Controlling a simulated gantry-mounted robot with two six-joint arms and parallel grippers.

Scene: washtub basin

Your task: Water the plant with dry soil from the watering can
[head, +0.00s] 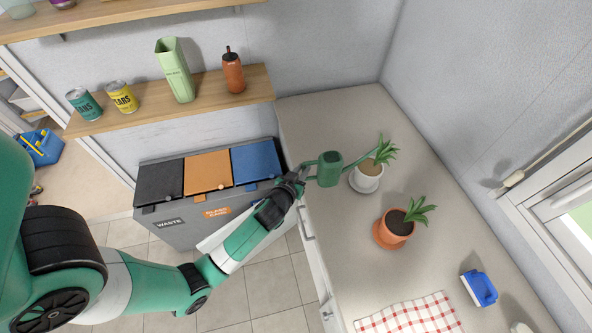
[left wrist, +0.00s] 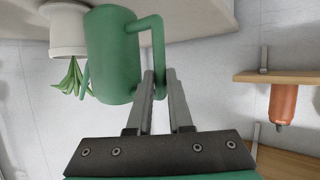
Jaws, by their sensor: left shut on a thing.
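A green watering can (head: 329,169) is held over the left edge of the counter, its long spout reaching right to the plant in the white pot (head: 367,180). That pot's soil looks light brown. A second plant in a terracotta pot (head: 396,230), with dark soil, stands nearer on the counter. My left gripper (head: 297,176) is shut on the can's handle. In the left wrist view the can (left wrist: 113,55) sits left of the fingers (left wrist: 160,85), with the white pot (left wrist: 68,30) behind it. I cannot tell whether water flows. My right gripper is not in view.
Waste bins (head: 207,174) stand left of the counter. A shelf (head: 190,98) above them carries cans, a green carton and an orange bottle.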

